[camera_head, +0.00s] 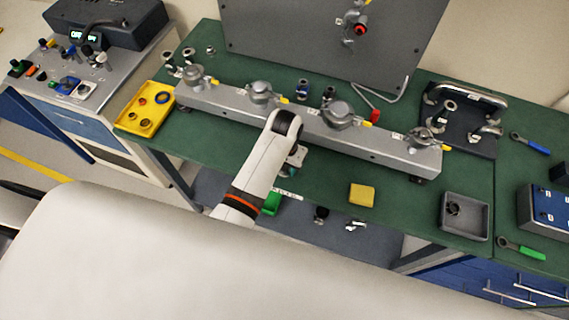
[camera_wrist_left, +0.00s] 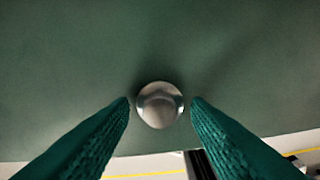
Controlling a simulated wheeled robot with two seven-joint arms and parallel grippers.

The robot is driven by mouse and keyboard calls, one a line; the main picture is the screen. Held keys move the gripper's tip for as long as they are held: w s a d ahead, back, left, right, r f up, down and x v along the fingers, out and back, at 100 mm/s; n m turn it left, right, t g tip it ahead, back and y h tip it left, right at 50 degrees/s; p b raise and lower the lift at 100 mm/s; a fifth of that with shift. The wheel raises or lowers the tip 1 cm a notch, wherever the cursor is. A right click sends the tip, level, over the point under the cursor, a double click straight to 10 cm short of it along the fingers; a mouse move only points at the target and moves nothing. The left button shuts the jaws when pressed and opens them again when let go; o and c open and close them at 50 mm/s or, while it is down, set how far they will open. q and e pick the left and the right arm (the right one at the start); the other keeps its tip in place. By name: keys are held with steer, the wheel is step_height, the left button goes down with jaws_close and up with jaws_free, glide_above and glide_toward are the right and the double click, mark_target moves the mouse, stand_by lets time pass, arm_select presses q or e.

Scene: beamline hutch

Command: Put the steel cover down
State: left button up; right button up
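In the left wrist view a round, shiny steel piece, which looks like the steel cover (camera_wrist_left: 160,105), is over the green bench top (camera_wrist_left: 70,60). The two teal fingers of my left gripper (camera_wrist_left: 160,100) are on either side of it, with a narrow gap showing on each side. The gripper looks open around it. Whether the piece touches the bench top is unclear. In the head view my left gripper (camera_head: 294,162) is low in front of the long steel bar (camera_head: 390,150). My arm hides most of it, and I cannot make out the cover there. My right gripper is not in view.
Several round clamped fittings sit on the bar. A yellow block (camera_head: 362,195) and a grey tray (camera_head: 484,220) are to the right near the front edge. A yellow tray (camera_head: 162,92) is at the left end. A grey panel (camera_head: 280,40) stands behind.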

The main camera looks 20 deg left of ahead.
mark_target(285, 169)
arm_select(q)
steer(key=shift+r, duration=0.1)
step_height(285, 169, up, 12)
stand_by(0.5)
